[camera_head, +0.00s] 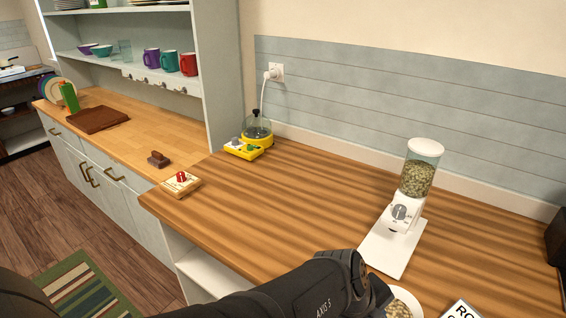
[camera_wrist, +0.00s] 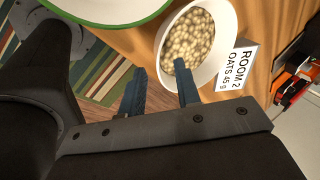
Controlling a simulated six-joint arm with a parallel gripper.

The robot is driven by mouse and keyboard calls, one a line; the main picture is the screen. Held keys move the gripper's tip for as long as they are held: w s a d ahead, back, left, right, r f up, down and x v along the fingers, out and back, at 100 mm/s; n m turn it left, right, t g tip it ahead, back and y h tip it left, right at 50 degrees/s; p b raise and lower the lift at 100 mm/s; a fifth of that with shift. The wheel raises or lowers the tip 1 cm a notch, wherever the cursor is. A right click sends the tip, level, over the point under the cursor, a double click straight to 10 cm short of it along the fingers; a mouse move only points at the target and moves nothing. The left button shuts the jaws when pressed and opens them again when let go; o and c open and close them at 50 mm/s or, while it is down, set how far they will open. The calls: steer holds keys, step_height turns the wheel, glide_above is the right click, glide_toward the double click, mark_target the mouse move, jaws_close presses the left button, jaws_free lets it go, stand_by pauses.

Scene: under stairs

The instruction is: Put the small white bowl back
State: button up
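The small white bowl (camera_wrist: 166,78) is filled with pale oat-like grains in the wrist view. In the head view it (camera_head: 416,300) shows at the bottom edge, partly hidden behind my arm. My gripper (camera_wrist: 159,68) has its two fingers apart at the bowl's near rim. One fingertip overlaps the grains and the other is to the left, outside the bowl, so the rim lies between them. I cannot tell whether they touch it. A white dispenser (camera_head: 407,213) with grains in its clear hopper stands on a white base behind the bowl.
A card reading "ROOM 2 OATS 45 g" (camera_wrist: 237,66) stands right beside the bowl. A green-rimmed white dish (camera_wrist: 110,10) is to its left. The middle of the wooden counter (camera_head: 290,195) is clear. A yellow-based device (camera_head: 257,132) stands near the wall.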

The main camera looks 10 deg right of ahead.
steer(key=v, duration=0.9)
stand_by(0.4)
steer(key=shift+x, duration=6.05)
steer(key=shift+a+r, duration=0.1)
steer(key=shift+r, duration=0.05)
steer(key=shift+a+r, duration=0.15)
steer(key=shift+r, duration=0.35)
steer(key=v, duration=1.1)
steer(key=x, duration=1.2)
steer(key=shift+f, duration=0.25)
steer(key=shift+r, duration=1.7)
